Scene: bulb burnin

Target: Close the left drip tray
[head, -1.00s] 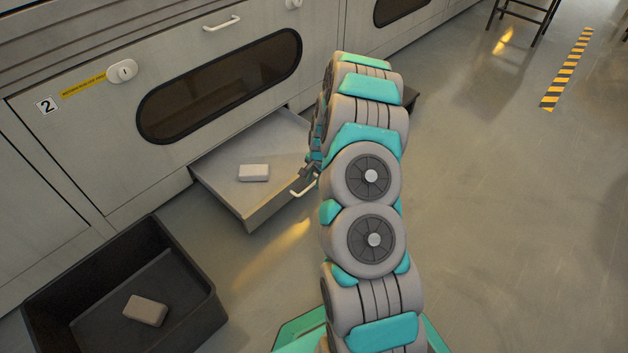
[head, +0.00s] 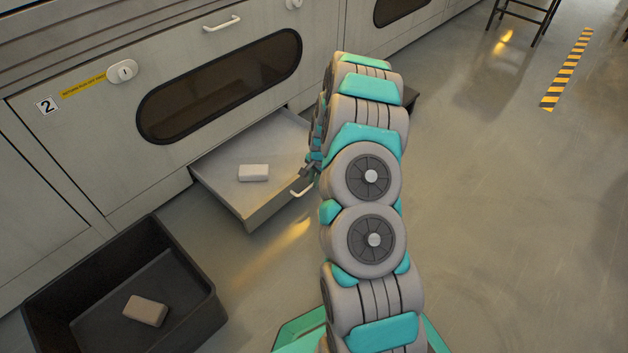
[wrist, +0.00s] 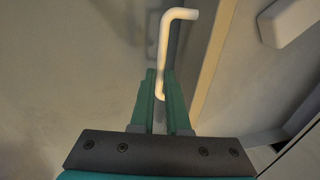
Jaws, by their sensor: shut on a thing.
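The drip tray (head: 222,187) under the machine marked 2 stands pulled out, with a pale block (head: 254,173) lying in it. Its white handle (head: 303,190) is on the front face, partly hidden by my arm in the head view. In the wrist view the handle (wrist: 164,45) runs down between the two green fingers of my gripper (wrist: 163,90). My gripper is shut on the handle. In the head view the gripper (head: 307,176) is small and mostly behind my arm. The block also shows at the upper right of the wrist view (wrist: 287,20).
A dark open bin (head: 205,318) with a brownish block (head: 145,310) in it stands on the floor at lower left, near the tray. The machine front (head: 90,140) rises behind the tray. The floor to the right is clear, with a stool (head: 526,14) far off.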

